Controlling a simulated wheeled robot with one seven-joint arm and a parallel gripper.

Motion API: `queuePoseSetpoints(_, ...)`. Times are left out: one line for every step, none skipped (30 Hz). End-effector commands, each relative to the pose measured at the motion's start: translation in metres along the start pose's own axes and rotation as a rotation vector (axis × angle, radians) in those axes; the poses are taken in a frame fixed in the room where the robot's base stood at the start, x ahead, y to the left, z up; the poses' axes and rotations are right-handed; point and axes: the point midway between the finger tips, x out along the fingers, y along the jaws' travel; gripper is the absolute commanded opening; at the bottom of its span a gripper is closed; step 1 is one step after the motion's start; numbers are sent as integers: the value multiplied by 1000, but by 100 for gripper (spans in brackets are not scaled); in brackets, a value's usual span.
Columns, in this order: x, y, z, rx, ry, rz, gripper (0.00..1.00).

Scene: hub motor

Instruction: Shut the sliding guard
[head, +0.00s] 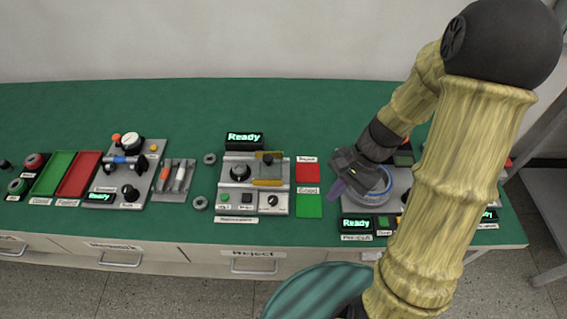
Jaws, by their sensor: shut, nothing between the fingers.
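My gripper (338,188) is shut and empty. It is over the right-hand station, with its fingertips at the left side of a round, blue-rimmed part (371,197). I cannot tell whether they touch it. The arm hides much of this station. The middle station (227,199) has a flat grey plate with yellow edges and a black knob (268,158) on its right half, beside a round black part (240,173). This plate looks like a sliding guard, but I cannot tell for sure. My gripper is to the right of it and apart from it.
A red pad (307,172) and a green pad (309,206) lie between the two stations. Lit displays read "Ready" at the middle (244,139) and right (356,224). More devices and trays stand at the left. The green bench top (180,105) is clear along the back.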

Motion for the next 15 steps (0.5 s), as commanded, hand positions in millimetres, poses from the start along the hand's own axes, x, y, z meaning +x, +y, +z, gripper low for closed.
queuePoseSetpoints(14, -4, -10, 94, -80, -53, 0)
queuePoseSetpoints(18, -9, -14, 148, -126, -85, 0)
queuePoseSetpoints(23, -15, -20, 216, -191, -132, 0)
queuePoseSetpoints(26, -20, -24, 267, -238, -169, 0)
queuePoseSetpoints(28, -25, -29, 316, -286, -206, 0)
queuePoseSetpoints(30, -32, -37, 380, -352, -259, 0)
queuePoseSetpoints(31, -38, -43, 426, -400, -301, 0)
queuePoseSetpoints(32, -43, -50, 472, -450, -344, 0)
queuePoseSetpoints(31, -49, -60, 528, -513, -402, 0)
queuePoseSetpoints(30, -53, -67, 567, -560, -445, 0)
queuePoseSetpoints(28, -57, -74, 602, -604, -487, 0)
queuePoseSetpoints(25, -61, -84, 642, -656, -539, 0)
queuePoseSetpoints(23, -64, -91, 668, -691, -574, 0)
queuePoseSetpoints(21, -66, -96, 689, -721, -604, 0)
queuePoseSetpoints(18, -68, -103, 711, -754, -639, 0)
